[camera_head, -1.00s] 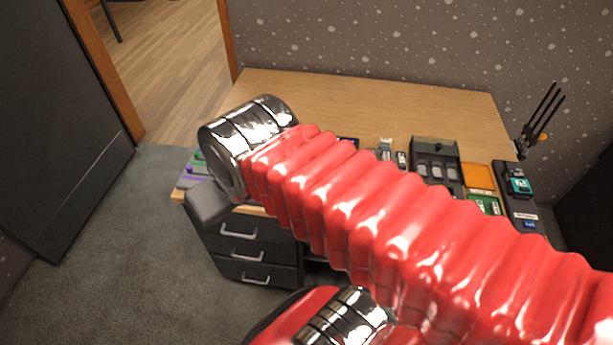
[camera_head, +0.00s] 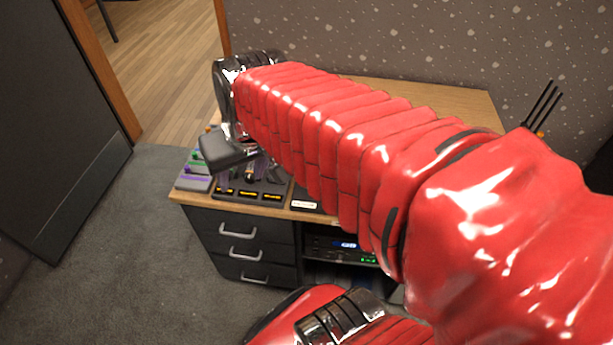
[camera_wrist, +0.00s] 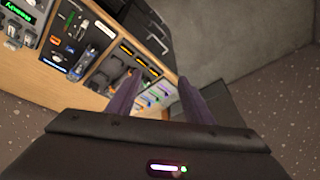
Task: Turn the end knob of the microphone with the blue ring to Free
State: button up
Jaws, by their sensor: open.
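My gripper (camera_wrist: 158,88) is open and empty; its two dark fingers stand apart in the wrist view. In the head view it hangs over the desk's front left corner, above a dark unit (camera_head: 250,193) with yellow labels. This unit also shows beyond the left finger in the wrist view (camera_wrist: 104,76), with dark upright parts on it. I cannot make out a microphone with a blue ring, its end knob or the word Free in either view. My arm hides much of the desk in the head view.
The wooden desk (camera_head: 420,97) has black drawers (camera_head: 238,248) under its left side. A unit with green and purple faders (camera_head: 194,175) sits at its left end. Black antennas (camera_head: 541,106) rise at the right. The carpet left of the desk is clear.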

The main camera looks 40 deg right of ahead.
jog(key=w+d+f+m+g+y, duration=0.1)
jog(key=d+f+m, duration=0.3)
jog(key=d, duration=0.8)
jog(key=w+d+f+m+y, duration=0.1)
jog(key=d+f+m, duration=0.3)
jog(key=d+f, duration=0.4)
jog(key=w+d, duration=0.1)
jog(key=d, duration=0.4)
jog(key=shift+w+d+g, duration=0.2)
jog(key=shift+g, duration=0.2)
jog(key=shift+f, duration=0.15)
jog(key=x, duration=1.3)
jog(key=shift+a+f, duration=0.1)
jog(key=shift+f, duration=0.15)
jog(key=shift+c, duration=0.2)
jog(key=shift+w, duration=0.1)
jog(key=c, duration=1)
